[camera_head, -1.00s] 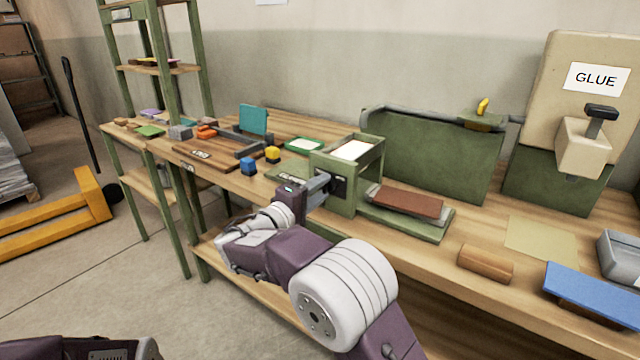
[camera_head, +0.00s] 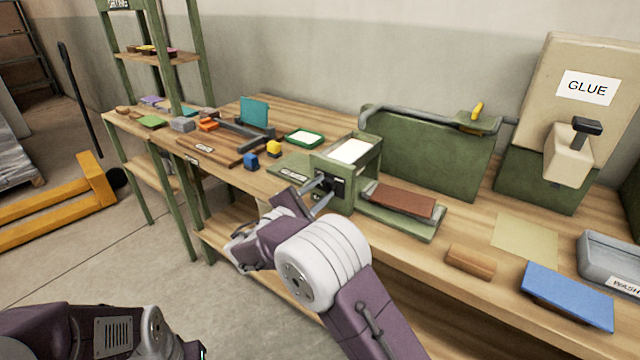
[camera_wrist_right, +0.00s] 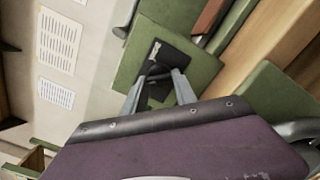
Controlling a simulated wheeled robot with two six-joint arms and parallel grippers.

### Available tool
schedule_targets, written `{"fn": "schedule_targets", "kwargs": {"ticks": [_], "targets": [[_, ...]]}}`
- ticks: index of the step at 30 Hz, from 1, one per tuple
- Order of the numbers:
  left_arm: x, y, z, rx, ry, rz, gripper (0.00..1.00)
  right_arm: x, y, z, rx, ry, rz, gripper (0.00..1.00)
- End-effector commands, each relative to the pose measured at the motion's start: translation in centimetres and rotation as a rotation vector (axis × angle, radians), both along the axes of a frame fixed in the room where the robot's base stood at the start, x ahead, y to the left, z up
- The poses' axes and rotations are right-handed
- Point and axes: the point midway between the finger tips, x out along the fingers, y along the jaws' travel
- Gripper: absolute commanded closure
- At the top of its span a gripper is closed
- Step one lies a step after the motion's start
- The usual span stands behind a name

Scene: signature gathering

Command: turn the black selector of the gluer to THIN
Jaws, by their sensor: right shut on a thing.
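The gluer is a green box-shaped machine (camera_head: 367,170) with an open top showing white inside, at the front edge of the bench. A black plate with a black selector (camera_head: 331,186) is on its front face. In the right wrist view the black plate (camera_wrist_right: 172,58) has a small white marking too small to read. My right gripper (camera_head: 325,187) reaches the front from below left, its two grey fingers shut on the selector. In the wrist view the fingertips (camera_wrist_right: 158,74) meet at the selector, partly hiding it. The selector's setting cannot be read. My left gripper is out of view.
A brown pad on a green base (camera_head: 405,201) lies right of the gluer. A beige GLUE dispenser (camera_head: 585,88) with a black lever stands at the back right. Blue and yellow blocks (camera_head: 251,162) lie to the left. Open floor lies in front of the bench.

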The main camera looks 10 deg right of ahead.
Motion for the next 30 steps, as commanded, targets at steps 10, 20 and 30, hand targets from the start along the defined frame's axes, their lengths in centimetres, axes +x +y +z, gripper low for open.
{"fn": "schedule_targets", "kwargs": {"ticks": [10,20,30], "targets": [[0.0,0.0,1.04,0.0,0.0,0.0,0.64,-0.03,-0.02,-0.1,-0.052,0.066,-0.001,1.0],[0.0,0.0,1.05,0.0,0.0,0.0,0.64,-0.02,-0.02,-0.17,-0.057,0.071,-0.001,1.0],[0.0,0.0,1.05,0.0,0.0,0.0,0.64,-0.01,-0.01,-0.11,-0.056,0.069,0.0,0.45]]}}
